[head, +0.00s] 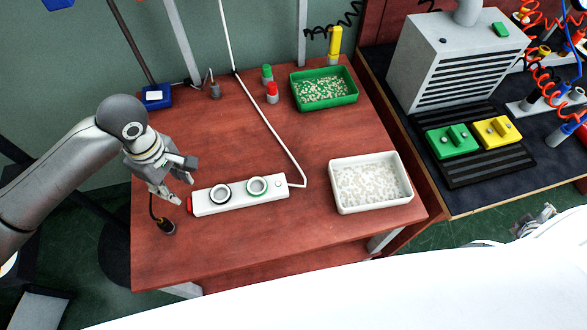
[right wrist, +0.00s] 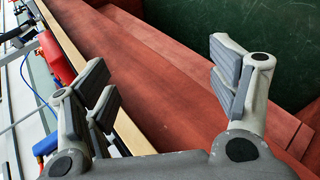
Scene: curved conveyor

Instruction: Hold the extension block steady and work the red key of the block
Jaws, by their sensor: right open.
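The white extension block (head: 238,196) lies on the red-brown table, slightly tilted in the picture, with two round sockets on top. Its red key (head: 190,206) is at the left end. A white cord runs from its right end up to the back. My left gripper (head: 183,191) is above and just left of the block's left end, near the red key, fingers apart and seemingly empty; I cannot tell whether it touches. My right gripper (right wrist: 165,85) is open and empty in the right wrist view, with wooden surfaces behind it. In the head view it shows at the right edge (head: 535,220), away from the block.
A white tray (head: 344,205) and a green tray (head: 352,97) hold small pieces. A black plug (head: 167,227) lies near my left gripper. Green and red capped jars (head: 272,92) stand at the back. The table front is clear.

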